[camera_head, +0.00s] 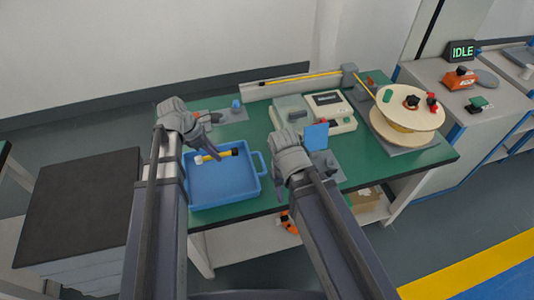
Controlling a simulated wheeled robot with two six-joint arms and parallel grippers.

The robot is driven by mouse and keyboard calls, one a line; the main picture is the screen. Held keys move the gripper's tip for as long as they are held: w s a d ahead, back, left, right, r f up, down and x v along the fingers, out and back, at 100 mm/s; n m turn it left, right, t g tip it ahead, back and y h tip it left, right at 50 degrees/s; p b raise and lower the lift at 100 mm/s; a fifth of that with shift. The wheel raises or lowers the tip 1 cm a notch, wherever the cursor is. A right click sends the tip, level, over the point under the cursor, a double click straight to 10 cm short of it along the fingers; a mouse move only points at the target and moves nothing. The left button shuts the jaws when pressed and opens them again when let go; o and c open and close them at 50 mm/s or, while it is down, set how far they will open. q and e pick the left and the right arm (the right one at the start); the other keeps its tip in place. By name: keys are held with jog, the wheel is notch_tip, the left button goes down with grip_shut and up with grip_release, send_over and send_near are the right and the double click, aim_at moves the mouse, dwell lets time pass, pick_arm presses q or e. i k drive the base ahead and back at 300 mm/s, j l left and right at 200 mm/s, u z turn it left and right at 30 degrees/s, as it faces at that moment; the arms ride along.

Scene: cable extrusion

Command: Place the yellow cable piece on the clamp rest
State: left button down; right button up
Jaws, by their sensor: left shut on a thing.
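The yellow cable piece (213,156), with a pale end and a black end, is at the blue tray (227,187). I cannot tell whether the piece touches the tray floor. A small blue block on a grey plate (236,107) stands behind the tray; I cannot tell for sure whether it is the clamp rest. My right gripper (293,156) is over the table right of the tray, and its fingertips do not show clearly.
A long rail (291,85) with a yellow cable runs along the back. A beige device (325,106) and a blue panel (316,137) stand mid-table. A cream spool (405,116) is at the right. Green table surface (257,123) is bare behind the tray.

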aim_at(322, 168)
jog(key=i+l, duration=0.1)
jog(key=l, duration=1.7)
